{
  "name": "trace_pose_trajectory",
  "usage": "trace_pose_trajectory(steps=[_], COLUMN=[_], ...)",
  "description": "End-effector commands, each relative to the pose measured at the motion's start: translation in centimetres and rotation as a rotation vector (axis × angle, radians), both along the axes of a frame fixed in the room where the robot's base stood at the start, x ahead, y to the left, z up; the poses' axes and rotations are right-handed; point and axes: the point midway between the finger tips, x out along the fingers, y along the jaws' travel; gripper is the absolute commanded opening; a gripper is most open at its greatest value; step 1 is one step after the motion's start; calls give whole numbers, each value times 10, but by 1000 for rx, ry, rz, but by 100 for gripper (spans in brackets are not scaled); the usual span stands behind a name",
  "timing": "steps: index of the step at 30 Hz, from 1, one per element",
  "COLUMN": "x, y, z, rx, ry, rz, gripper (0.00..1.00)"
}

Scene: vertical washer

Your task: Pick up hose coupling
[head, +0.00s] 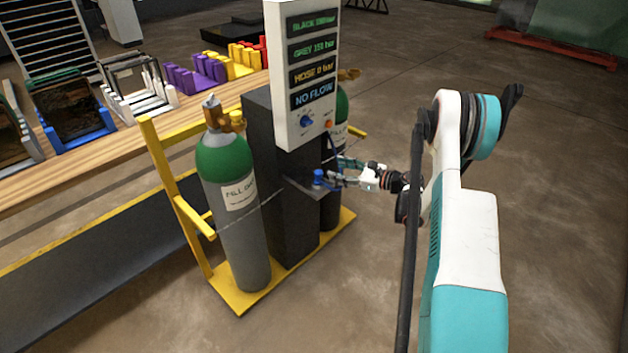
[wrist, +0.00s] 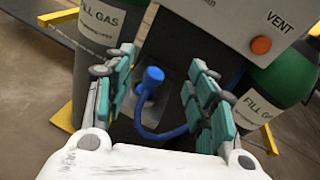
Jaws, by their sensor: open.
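The hose coupling (wrist: 153,77) is a blue knob-like piece with a blue hose (wrist: 160,134) curving from it. It stands by a small grey shelf on the dark column, and it also shows in the head view (head: 319,176). My gripper (wrist: 157,88) is open, with its teal finger pads on either side of the coupling and a gap on both sides. In the head view my gripper (head: 338,177) reaches in from the right at the shelf.
A green-and-grey gas cylinder (head: 238,215) stands left of the dark column (head: 285,205), and another cylinder (wrist: 283,76) stands right. A grey panel with displays (head: 303,75) sits above. The yellow frame (head: 240,298) surrounds the base. A wooden bench (head: 100,160) is at left.

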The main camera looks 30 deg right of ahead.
Motion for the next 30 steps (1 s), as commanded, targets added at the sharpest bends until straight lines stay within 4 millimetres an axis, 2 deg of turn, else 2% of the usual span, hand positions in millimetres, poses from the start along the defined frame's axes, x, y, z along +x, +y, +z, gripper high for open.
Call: trace_pose_trajectory(steps=[1,6,12,17,24,30], x=[-7,-28,-38,-22,16,33], y=[-11,-32,-39,-28,-6,3], z=[-15,-46,-60,-62,-62,-60], rx=[52,194,264,269,267,266], ry=[-4,-18,-26,-26,-26,-27], rz=[-16,-41,-48,-45,-46,-48], gripper=[51,51,51,51,51,51])
